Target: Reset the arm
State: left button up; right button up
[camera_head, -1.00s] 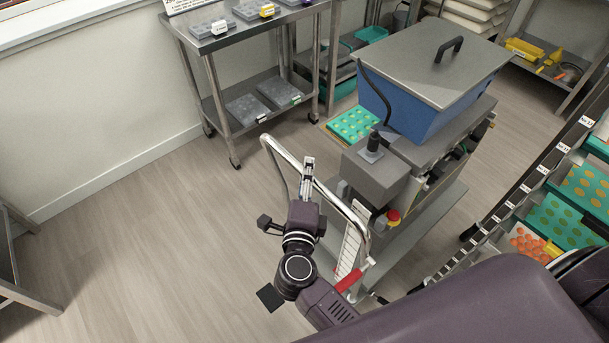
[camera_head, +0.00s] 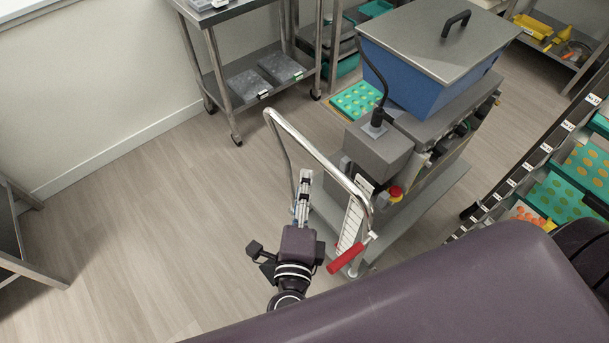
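My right arm comes in from the bottom with its dark purple wrist and black joint. My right gripper (camera_head: 302,181) points away over the floor, beside the left part of the depositor cart's bent metal handle (camera_head: 320,158). It looks narrow from here, and I cannot tell whether its fingers are apart. I see nothing held in it. Whether it touches the handle is not clear. My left gripper is not in view. The gummy depositor (camera_head: 410,75) has a blue hopper with a grey lid and stands on its cart.
A steel rack (camera_head: 222,82) stands against the back left wall. A red-gripped lever (camera_head: 347,258) lies right of my wrist. A sloped rack with teal trays (camera_head: 562,198) is at the right. The floor (camera_head: 140,225) at the left is clear.

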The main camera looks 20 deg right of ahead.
dwell(0.6)
jog(key=a+f+n+y, duration=0.4)
jog(key=f+n, duration=0.3)
jog(key=f, duration=0.2)
jog(key=a+f+n+y, duration=0.3)
jog(key=f+n+y, duration=0.1)
jog(key=f+n, duration=0.4)
jog(key=s+d+f+n+g+y, duration=0.1)
jog(key=s+f+n+g, duration=0.2)
jog(key=f, duration=0.6)
jog(key=s+f+n+g+y, duration=0.1)
jog(key=s+f+n, duration=0.25)
jog(key=f, duration=0.55)
jog(key=s+d+f+n+g+h, duration=0.1)
jog(key=s+d+f+n+g, duration=0.1)
jog(key=s+d+f, duration=0.3)
jog(key=s+d+f+n+g+h, duration=0.1)
jog(key=s+d+f+g, duration=0.3)
jog(key=s, duration=0.9)
jog(key=s+d+f+n+g+h, duration=0.1)
jog(key=s+d+f+n+g, duration=0.1)
jog(key=s+d+f, duration=0.5)
notch_tip(320, 180, down, 2)
jog(key=shift+s+d+f+n+g, duration=0.2)
jog(key=shift+s+d+n+g, duration=0.15)
jog(key=shift+s+g, duration=0.55)
jog(key=shift+c, duration=0.5)
